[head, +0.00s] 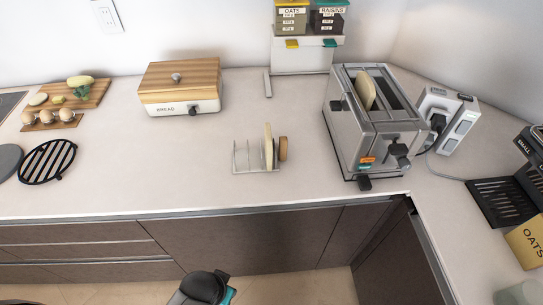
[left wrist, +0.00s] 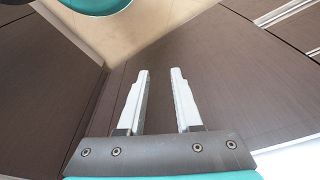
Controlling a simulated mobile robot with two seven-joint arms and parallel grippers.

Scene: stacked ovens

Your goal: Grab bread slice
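A bread slice (head: 268,147) stands upright in the wire toast rack (head: 241,160) on the counter. A browner slice or round piece (head: 283,149) is at the rack's right end. Another bread slice (head: 366,90) sticks up from a slot of the steel toaster (head: 349,135). My left gripper (left wrist: 161,72) shows in the left wrist view with its two fingers apart and nothing between them. Dark cabinet fronts are behind it, and no bread shows in that view. My right gripper is in neither view.
A bread box (head: 180,88) with a wooden lid stands behind the rack to the left. An egg tray (head: 49,119) and a black trivet (head: 47,161) lie at far left. A dispenser (head: 307,50) stands at the back. The counter is clear between the trivet and rack.

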